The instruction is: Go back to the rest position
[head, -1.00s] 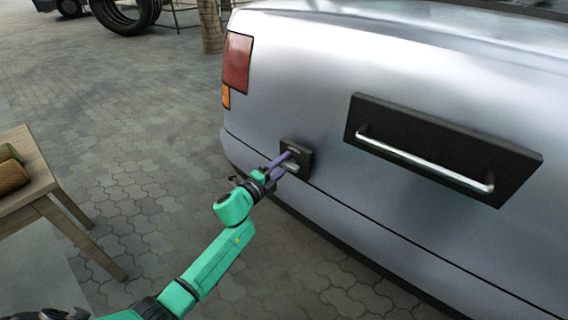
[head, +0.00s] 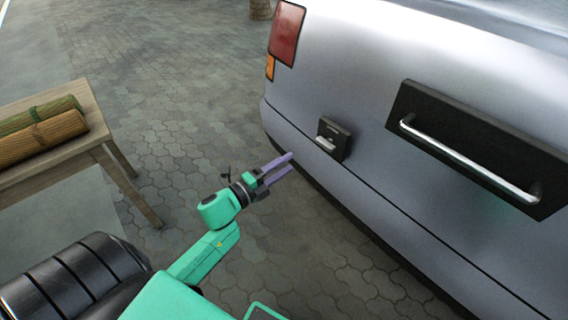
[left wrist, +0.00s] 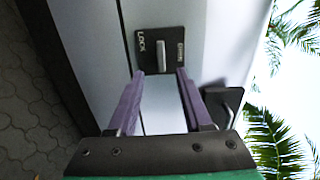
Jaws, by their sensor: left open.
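My left gripper (head: 280,169) has purple fingers on a green arm that comes in from the lower left. It is open and empty, a little below and to the left of the black lock plate (head: 333,139) on the silver car (head: 368,130). The fingers are apart from the plate. In the left wrist view, the lock plate (left wrist: 161,50) with its metal lever and the word LOCK lies beyond the spread fingers (left wrist: 157,90). My right gripper is in neither view.
A black panel with a metal bar handle (head: 462,165) is on the car at the right. A wooden table (head: 88,145) with rolled mats (head: 40,137) stands at the left. Paved ground (head: 190,110) between the table and the car is clear.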

